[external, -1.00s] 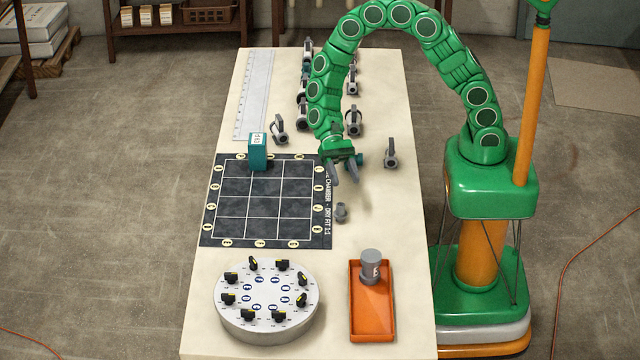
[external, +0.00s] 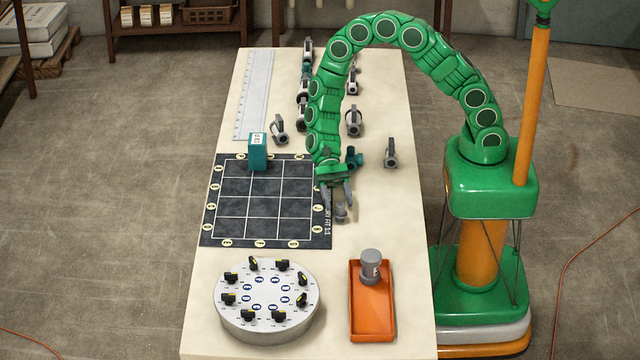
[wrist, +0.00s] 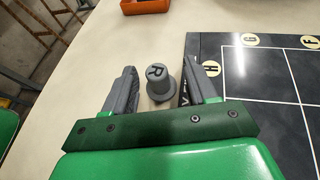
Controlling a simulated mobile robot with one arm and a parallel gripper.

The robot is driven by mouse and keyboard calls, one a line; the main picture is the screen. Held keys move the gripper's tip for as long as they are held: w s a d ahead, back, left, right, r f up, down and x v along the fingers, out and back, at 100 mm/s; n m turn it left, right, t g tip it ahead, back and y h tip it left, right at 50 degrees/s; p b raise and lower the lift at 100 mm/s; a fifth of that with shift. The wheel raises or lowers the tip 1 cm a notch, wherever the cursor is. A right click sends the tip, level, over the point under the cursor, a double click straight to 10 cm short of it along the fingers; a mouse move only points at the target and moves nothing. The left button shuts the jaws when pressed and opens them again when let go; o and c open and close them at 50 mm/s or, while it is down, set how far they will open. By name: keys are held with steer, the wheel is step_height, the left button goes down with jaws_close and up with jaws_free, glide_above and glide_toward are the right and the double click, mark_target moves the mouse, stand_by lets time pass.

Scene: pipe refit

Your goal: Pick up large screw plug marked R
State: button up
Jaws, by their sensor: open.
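The grey screw plug marked R (wrist: 160,84) stands upright on the table, its R on the top face readable in the wrist view. It sits between the two spread fingers of my gripper (wrist: 154,92), with a gap on its left and its right side close to the right finger. In the external view the plug (external: 341,211) is just right of the dark grid mat, and my gripper (external: 339,204) is open around or just above it. I cannot tell the exact height of the fingertips.
The dark grid mat (external: 238,208) lies close on the left. An orange tray (external: 372,322) with a larger grey plug (external: 371,268) stands in front. A round dial block (external: 267,338) is front left. Grey valve fittings (external: 391,154) and a teal piece (external: 354,158) are behind.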

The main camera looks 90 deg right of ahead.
mark_target(340, 203)
steer(key=shift+x, duration=1.9)
steer(key=shift+s, duration=0.2)
steer(key=shift+c, duration=0.5)
steer(key=c, duration=1)
